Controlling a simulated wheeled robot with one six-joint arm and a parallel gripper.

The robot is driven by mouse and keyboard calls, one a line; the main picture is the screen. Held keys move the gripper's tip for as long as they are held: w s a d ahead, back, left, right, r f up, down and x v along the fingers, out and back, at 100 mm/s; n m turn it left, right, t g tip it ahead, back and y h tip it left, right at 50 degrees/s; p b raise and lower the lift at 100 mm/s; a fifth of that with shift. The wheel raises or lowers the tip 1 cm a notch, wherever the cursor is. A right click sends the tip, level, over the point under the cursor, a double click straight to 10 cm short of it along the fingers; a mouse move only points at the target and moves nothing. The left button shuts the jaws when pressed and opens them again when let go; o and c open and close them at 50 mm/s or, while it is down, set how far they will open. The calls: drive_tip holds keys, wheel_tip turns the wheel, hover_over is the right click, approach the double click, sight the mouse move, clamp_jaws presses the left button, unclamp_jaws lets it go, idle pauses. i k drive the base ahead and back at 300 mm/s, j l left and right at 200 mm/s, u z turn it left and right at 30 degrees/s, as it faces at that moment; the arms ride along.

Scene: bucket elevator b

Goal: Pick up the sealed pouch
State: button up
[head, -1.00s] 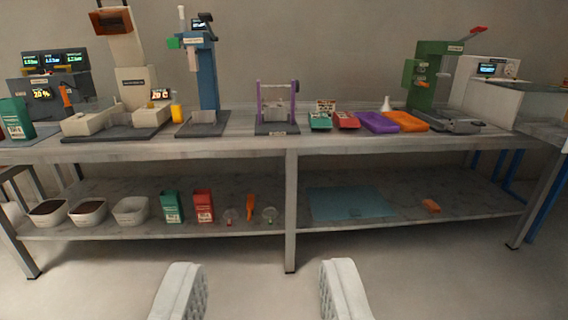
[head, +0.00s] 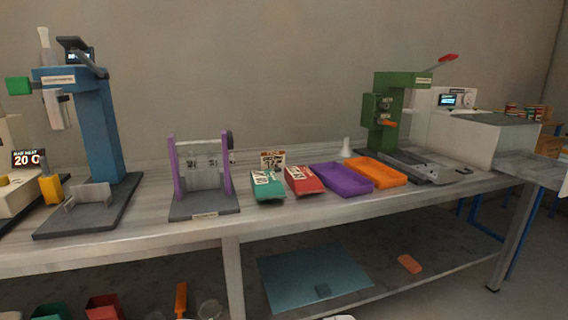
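Only a pale sliver at the bottom edge, likely one fingertip of my gripper (head: 338,317), shows. The rest of my gripper is out of view, and it is well short of the pouches.
A purple tray (head: 342,180) and an orange tray (head: 376,172) lie right of the pouches. A purple-framed stand (head: 203,178) is to their left. A blue press (head: 98,125) and a green press (head: 385,115) stand taller. The bench front edge (head: 330,218) is clear.

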sight(301, 180)
drive_tip(key=i+j+z, duration=0.3)
drive_tip(key=j, duration=0.3)
drive_tip(key=i+j+z, duration=0.3)
drive_tip(key=j, duration=0.4)
drive_tip(key=i+j+z, duration=0.1)
drive_tip(key=i+j, duration=0.15)
drive_tip(key=j, duration=0.15)
drive_tip(key=i+j+z, duration=0.15)
drive_tip(key=j, duration=0.2)
drive_tip(key=j+z, duration=0.15)
drive_tip(key=j, duration=0.25)
drive_tip(key=i+l+u, duration=0.15)
drive_tip(key=l, duration=0.25)
drive_tip(key=i+l+u, duration=0.2)
drive_tip(key=i+l, duration=0.15)
drive_tip(key=i+l+u, duration=0.15)
drive_tip(key=l, duration=0.35)
drive_tip(key=i, duration=0.1)
